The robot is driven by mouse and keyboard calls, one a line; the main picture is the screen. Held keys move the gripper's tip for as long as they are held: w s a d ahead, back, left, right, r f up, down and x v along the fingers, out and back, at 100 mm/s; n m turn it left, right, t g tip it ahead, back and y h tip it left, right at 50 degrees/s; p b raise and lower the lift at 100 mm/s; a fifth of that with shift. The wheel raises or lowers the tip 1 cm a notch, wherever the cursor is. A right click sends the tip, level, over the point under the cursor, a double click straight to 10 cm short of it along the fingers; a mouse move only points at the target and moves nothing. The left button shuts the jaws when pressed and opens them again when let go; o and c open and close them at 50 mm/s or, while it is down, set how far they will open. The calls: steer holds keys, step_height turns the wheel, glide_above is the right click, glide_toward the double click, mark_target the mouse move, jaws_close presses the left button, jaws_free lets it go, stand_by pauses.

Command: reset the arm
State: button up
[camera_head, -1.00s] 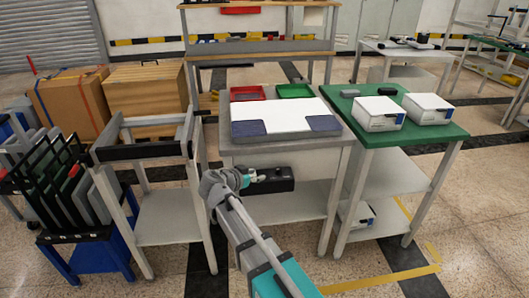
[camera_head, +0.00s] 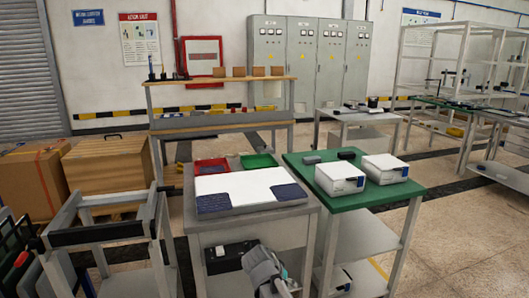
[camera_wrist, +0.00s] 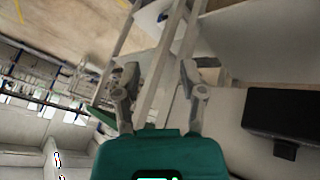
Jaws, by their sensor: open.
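My gripper (camera_wrist: 160,90) shows in the wrist view with its two fingers spread apart and nothing between them. In the head view my arm rises from the bottom edge in front of the grey worktable (camera_head: 258,233); the fingertips cannot be made out there. A black box (camera_head: 228,256) is at the front of that table, below its top, and a dark box also shows at the right of the wrist view (camera_wrist: 285,118).
The grey table carries a white sheet with blue pads (camera_head: 245,188), a red tray (camera_head: 211,167) and a green tray (camera_head: 258,161). A green-topped table (camera_head: 372,205) to the right holds two white boxes (camera_head: 339,178). An empty frame stand (camera_head: 105,232) is at the left.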

steer(key=s+d+f+n+g+y, duration=0.3)
steer(key=s+d+n+g+y, duration=0.15)
steer(key=s+d, duration=0.55)
step_height(320, 180, up, 26)
steer(key=y+p, duration=0.1)
steer(key=p, duration=2.5)
steer(key=shift+s+t, duration=0.2)
steer(key=shift+t, duration=0.15)
steer(key=shift+m, duration=0.25)
